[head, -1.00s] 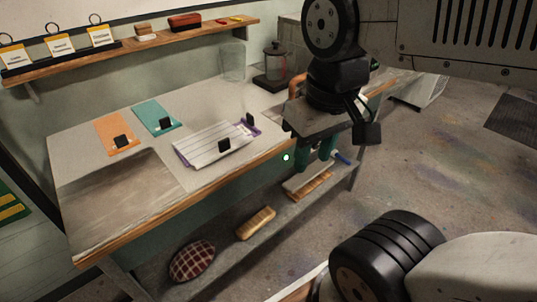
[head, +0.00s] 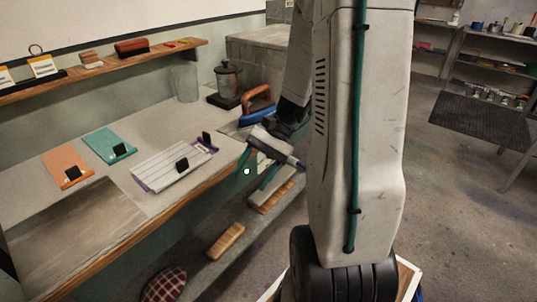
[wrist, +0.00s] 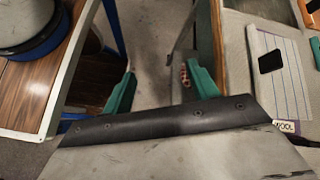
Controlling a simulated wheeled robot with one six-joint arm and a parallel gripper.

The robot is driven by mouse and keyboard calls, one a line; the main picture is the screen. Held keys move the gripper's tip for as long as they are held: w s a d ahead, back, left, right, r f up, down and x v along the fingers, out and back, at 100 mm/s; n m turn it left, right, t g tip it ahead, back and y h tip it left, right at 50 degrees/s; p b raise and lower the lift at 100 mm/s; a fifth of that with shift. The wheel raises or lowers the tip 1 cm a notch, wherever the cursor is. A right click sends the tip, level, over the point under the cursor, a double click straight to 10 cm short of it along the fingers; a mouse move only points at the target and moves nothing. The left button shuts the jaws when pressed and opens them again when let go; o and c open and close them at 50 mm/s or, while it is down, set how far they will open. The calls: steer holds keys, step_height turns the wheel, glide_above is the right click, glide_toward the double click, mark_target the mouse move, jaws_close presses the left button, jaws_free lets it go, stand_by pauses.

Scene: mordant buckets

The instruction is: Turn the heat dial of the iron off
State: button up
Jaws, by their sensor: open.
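The iron (head: 257,115), with a blue body and a brown handle, stands at the far right end of the workbench in the head view. My arm hides part of it, and I cannot make out its heat dial. My gripper (head: 256,167) has green fingers and is open and empty, in front of the bench's front edge and nearer than the iron. In the wrist view the fingers (wrist: 161,76) are apart, with floor between them. The iron does not show in the wrist view.
The workbench (head: 110,200) holds an orange board (head: 67,168), a teal board (head: 110,146), a striped board (head: 170,168) and a dark jar (head: 228,80) beside the iron. Brushes (head: 226,240) lie on the lower shelf. A wood-topped stand (wrist: 40,92) is at left in the wrist view.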

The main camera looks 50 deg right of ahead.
steer(key=w+d+f+m+t+h, duration=0.4)
steer(key=d+f+m+t, duration=0.55)
steer(key=d, duration=0.45)
steer(key=w+d+f+m+t+h, duration=0.4)
steer(key=d+f+m+t, duration=0.6)
steer(key=d, duration=0.4)
steer(key=w+g, duration=0.1)
steer(key=w, duration=0.6)
steer(key=shift+w+a+r, duration=0.15)
steer(key=shift+a+r, duration=0.05)
steer(key=shift+r, duration=0.1)
steer(key=shift+m, duration=0.25)
steer(key=shift+c, duration=0.3)
steer(key=c, duration=0.9)
